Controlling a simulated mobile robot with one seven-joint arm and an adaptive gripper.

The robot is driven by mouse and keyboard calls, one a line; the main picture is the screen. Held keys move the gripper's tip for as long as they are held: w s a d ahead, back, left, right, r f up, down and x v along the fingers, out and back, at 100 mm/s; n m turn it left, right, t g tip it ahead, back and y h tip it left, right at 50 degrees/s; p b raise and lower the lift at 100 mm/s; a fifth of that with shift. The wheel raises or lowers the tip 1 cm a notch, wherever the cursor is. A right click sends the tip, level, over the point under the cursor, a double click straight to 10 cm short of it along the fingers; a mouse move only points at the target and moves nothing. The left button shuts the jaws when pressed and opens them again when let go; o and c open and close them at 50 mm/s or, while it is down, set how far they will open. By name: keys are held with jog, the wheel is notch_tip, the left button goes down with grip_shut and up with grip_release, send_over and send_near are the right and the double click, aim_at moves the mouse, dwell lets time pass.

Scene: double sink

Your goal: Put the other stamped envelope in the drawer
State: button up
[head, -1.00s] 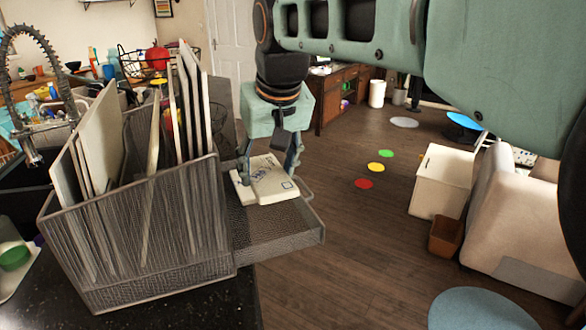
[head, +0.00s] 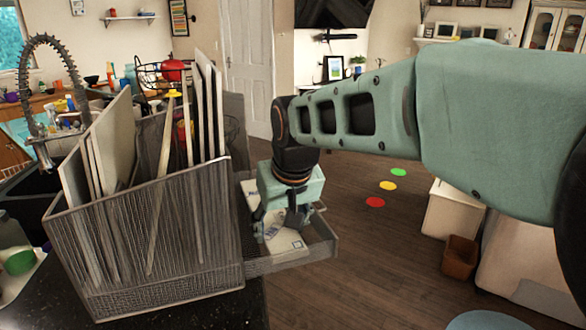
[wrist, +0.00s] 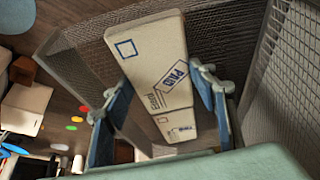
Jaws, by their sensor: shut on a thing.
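My gripper (head: 278,232) points down into the open mesh drawer (head: 325,240) and is shut on a white stamped envelope (head: 287,245). In the wrist view the fingers (wrist: 158,85) sit at the two long sides of this envelope (wrist: 150,55), which shows a blue square and a "Paid" mark. It is low between the drawer walls; I cannot tell whether it touches the bottom. A second stamped envelope (wrist: 180,126) lies beyond it in the drawer, partly covered. In the head view a pale piece of it (head: 248,188) shows behind my gripper.
The mesh organizer (head: 145,235) with upright boards stands on the dark counter, left of the drawer. Its mesh wall (wrist: 285,70) rises close to my finger in the wrist view. The wooden floor (head: 355,270) right of the drawer is open.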

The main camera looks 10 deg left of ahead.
jog(key=shift+f, duration=0.15)
jog(key=o, duration=1.2)
